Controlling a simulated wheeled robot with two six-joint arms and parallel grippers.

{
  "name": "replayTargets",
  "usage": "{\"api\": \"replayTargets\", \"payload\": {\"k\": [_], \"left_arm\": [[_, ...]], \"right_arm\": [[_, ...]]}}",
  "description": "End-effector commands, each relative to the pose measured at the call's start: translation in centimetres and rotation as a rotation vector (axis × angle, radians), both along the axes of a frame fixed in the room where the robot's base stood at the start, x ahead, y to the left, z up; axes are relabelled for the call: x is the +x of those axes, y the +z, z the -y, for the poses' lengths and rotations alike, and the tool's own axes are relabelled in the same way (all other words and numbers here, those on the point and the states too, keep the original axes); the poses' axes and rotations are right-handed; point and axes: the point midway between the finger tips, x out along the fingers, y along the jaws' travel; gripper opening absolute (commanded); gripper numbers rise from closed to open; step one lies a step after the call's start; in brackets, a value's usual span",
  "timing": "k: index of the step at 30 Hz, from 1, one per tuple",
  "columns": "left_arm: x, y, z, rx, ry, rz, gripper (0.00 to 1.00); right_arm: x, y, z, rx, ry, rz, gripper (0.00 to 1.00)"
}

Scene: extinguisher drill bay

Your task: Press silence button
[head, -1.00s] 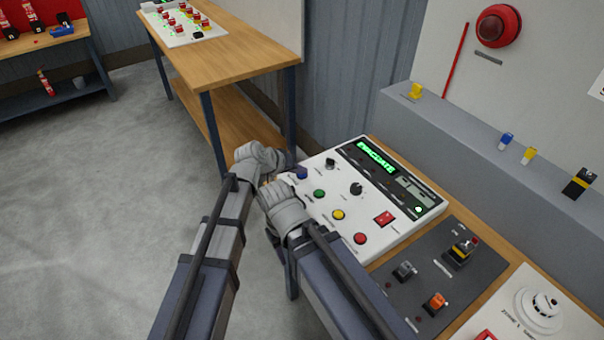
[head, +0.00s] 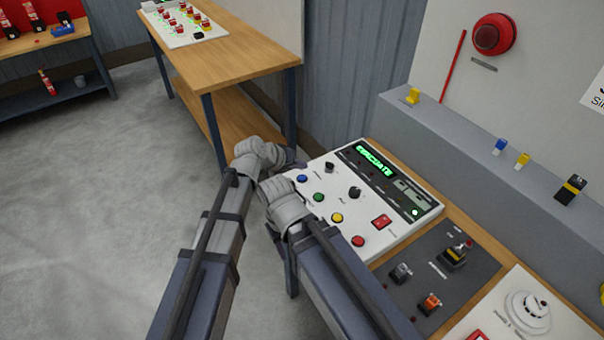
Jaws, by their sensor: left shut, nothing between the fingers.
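The white alarm panel (head: 398,237) lies on the wooden bench at right, with a lit green display (head: 375,161) that seems to read "EVACUATE". A blue button (head: 302,178), green button (head: 318,197), yellow button (head: 337,218) and red button (head: 358,241) run along its near-left side. Their labels are too small to read, so I cannot tell which is silence. My left gripper (head: 294,162) is shut and empty at the panel's upper left corner, just beyond the blue button and apart from it. My right wrist is beside the panel's left edge; its fingers are hidden.
Two black knobs and a red rocker switch (head: 381,221) sit on the panel. A dark switch plate (head: 440,272) and a white detector plate (head: 497,318) are nearer on the bench. A grey ledge (head: 450,150) with small colored items runs behind. Open floor lies left.

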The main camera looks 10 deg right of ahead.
Motion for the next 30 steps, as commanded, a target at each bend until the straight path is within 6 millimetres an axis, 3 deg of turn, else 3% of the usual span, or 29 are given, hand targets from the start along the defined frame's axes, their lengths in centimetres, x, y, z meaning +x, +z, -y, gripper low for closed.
{"api": "replayTargets", "payload": {"k": [1,8,30], "left_arm": [[0.0,1.1,0.0,0.0,0.0,0.0,0.0],[0.0,3.0,0.0,0.0,0.0,0.0,0.0],[0.0,2.9,0.0,0.0,0.0,0.0,0.0]], "right_arm": [[0.0,1.1,0.0,0.0,0.0,0.0,0.5],[0.0,3.0,0.0,0.0,0.0,0.0,0.5],[0.0,2.9,0.0,0.0,0.0,0.0,0.5]]}}
